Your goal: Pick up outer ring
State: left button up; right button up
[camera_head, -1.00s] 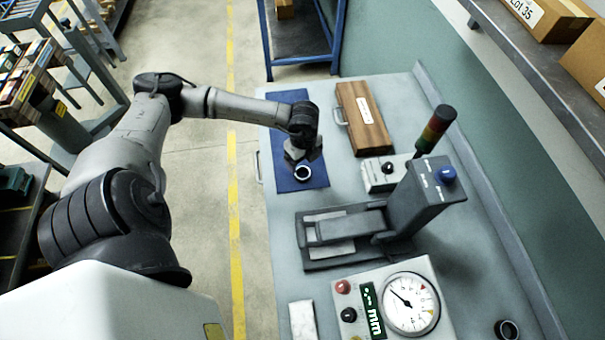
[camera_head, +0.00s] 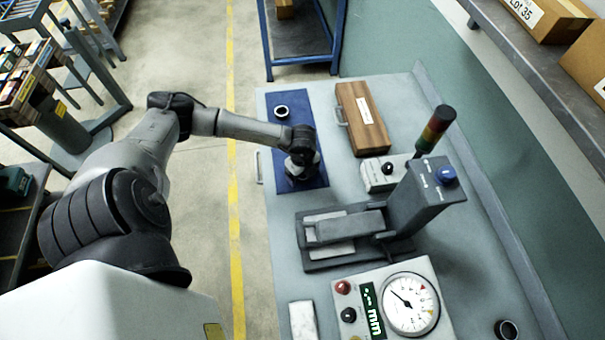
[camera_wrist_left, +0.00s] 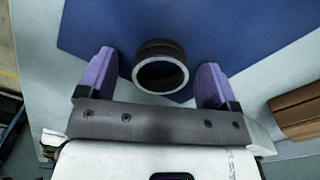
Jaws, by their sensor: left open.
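A dark ring with a bright rim (camera_wrist_left: 160,72) is on the blue mat (camera_head: 302,178) and shows between my left fingers in the left wrist view. My left gripper (camera_head: 298,172) hangs over the near part of the mat in the head view and hides what lies below it. In the wrist view its purple fingers (camera_wrist_left: 157,85) are open, one on each side of the ring, with gaps on both sides. A second ring (camera_head: 282,112) lies on the far part of the mat. My right gripper is out of view.
A wooden box (camera_head: 362,118) and a small control box (camera_head: 388,172) stand right of the mat. A dark press-like device (camera_head: 345,226) and a dial gauge unit (camera_head: 408,303) stand nearer. Another dark ring (camera_head: 507,329) is at the near right.

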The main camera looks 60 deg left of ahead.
pick_arm(q)
jog(key=c, duration=1.1)
